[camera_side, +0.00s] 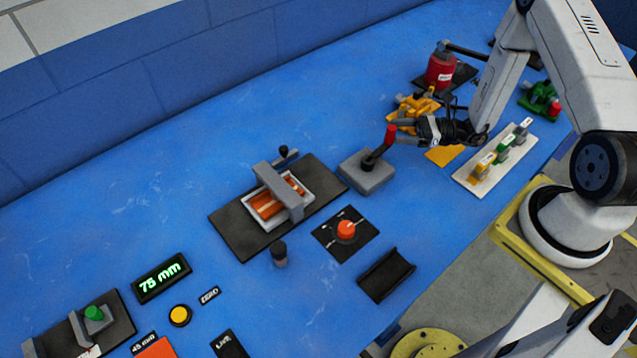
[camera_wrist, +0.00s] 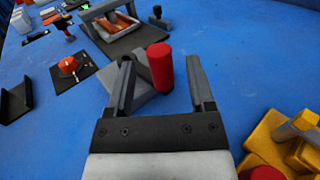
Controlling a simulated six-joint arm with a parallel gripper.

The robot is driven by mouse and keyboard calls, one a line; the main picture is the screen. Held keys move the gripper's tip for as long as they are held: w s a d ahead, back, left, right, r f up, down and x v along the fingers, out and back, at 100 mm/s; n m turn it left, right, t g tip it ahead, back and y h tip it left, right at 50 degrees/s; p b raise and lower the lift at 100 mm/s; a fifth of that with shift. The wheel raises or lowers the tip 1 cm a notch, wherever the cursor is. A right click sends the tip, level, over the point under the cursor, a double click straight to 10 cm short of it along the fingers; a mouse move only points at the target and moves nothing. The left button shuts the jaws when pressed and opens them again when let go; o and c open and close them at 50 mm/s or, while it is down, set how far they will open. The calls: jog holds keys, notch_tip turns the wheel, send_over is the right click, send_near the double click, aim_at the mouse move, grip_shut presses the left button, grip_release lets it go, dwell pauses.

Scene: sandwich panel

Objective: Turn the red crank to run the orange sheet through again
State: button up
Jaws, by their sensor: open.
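The red crank handle (camera_side: 390,135) stands upright on a dark arm over a grey block (camera_side: 367,178) on the blue bench. My gripper (camera_side: 402,129) is at the handle from the right. In the wrist view the red handle (camera_wrist: 160,68) appears between the two open fingers of my gripper (camera_wrist: 159,62), with a gap on each side. The grey block is partly hidden behind the left finger there. A flat yellow-orange piece (camera_side: 444,156) lies on the bench below my gripper; I cannot tell whether it is the orange sheet. Orange strips (camera_side: 266,205) also show in a framed tray.
A grey bridge (camera_side: 279,190) spans the tray on a black plate left of the crank. A red knob (camera_side: 346,229) and black holder (camera_side: 386,276) stand in front. Yellow clamps (camera_side: 413,107), a red canister (camera_side: 440,71) and a white rack (camera_side: 497,157) are close to my arm.

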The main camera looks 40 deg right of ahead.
aim_at(379, 148)
jog(key=shift+x, duration=2.25)
grip_shut()
